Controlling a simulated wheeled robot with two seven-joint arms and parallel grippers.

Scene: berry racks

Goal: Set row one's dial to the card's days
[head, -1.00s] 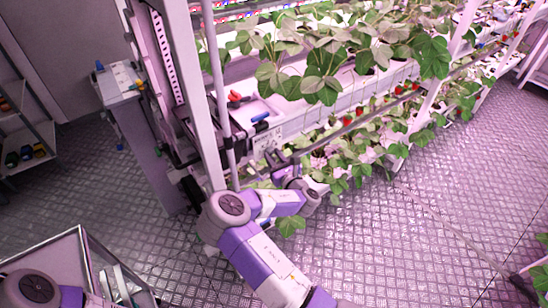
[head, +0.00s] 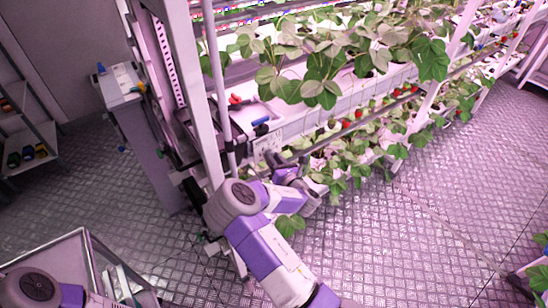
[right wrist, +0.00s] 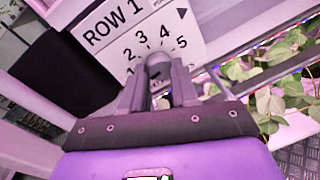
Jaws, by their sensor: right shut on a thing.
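A white plate marked ROW 1 (right wrist: 112,32) fills the upper part of the right wrist view, with numbers 1 to 5 in an arc around a grey dial knob (right wrist: 160,60). My right gripper (right wrist: 158,82) is shut on this knob, one finger on each side. The fingers and knob hide part of the scale, and I cannot tell which number the dial points at. In the head view the plate (head: 266,145) is small, on the rack's front end, with my right gripper close by it. I cannot make out the days card. My left gripper is out of view.
Strawberry plants (head: 335,65) hang over the rack's troughs to the right of the plate. A white rack post (head: 200,90) stands left of it. A blue object (head: 261,121) and a red object (head: 236,99) lie on a ledge above.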

